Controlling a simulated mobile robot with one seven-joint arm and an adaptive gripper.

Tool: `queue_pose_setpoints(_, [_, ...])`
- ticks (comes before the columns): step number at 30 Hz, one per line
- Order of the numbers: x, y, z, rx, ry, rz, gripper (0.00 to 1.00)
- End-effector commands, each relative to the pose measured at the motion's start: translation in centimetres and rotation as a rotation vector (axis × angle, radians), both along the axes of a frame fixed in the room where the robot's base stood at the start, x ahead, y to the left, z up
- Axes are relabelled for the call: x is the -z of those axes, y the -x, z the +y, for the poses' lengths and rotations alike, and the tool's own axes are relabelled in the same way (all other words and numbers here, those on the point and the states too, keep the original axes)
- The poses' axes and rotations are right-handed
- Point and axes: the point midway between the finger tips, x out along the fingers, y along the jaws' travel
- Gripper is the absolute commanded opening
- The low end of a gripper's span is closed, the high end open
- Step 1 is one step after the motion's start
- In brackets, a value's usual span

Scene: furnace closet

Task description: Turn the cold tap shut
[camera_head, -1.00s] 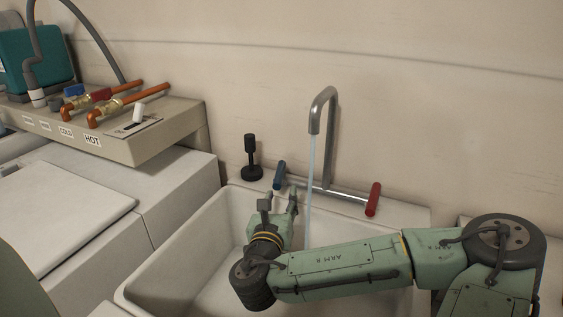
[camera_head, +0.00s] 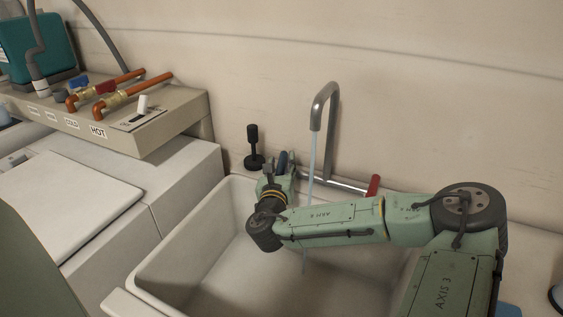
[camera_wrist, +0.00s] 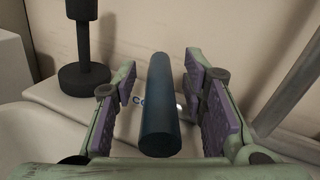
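The cold tap is a blue cylindrical handle (camera_wrist: 160,105) at the left end of the sink faucet. In the wrist view it lies between my two purple-padded fingers, with gaps showing on both sides. My gripper (camera_wrist: 163,100) is open around it. In the head view my gripper (camera_head: 279,166) reaches the blue handle (camera_head: 284,160) and partly hides it. The grey spout (camera_head: 325,110) stands over the sink, and a thin water stream (camera_head: 312,160) runs from it. Lettering starting with "CO" shows partly behind the handle in the wrist view.
The red hot handle (camera_head: 374,185) is at the right end of the faucet bar. A black upright object (camera_head: 254,147) stands just left of my gripper, and also shows in the wrist view (camera_wrist: 82,45). The sink basin (camera_head: 160,275) is below; a shelf with valves (camera_head: 150,140) is left.

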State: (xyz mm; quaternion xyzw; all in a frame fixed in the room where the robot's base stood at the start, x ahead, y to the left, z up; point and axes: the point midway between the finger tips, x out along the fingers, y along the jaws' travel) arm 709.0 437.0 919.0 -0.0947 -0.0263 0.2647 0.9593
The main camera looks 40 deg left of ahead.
Motion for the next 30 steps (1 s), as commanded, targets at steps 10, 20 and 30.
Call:
queue_pose_setpoints(10, [0.02, -0.02, -0.02, 0.001, -0.001, 0.0, 0.29])
queue_pose_setpoints(20, [0.0, -0.02, -0.04, 0.001, -0.001, 0.0, 0.07])
queue_pose_setpoints(30, [-0.01, -0.03, -0.05, 0.002, -0.001, 0.0, 0.0])
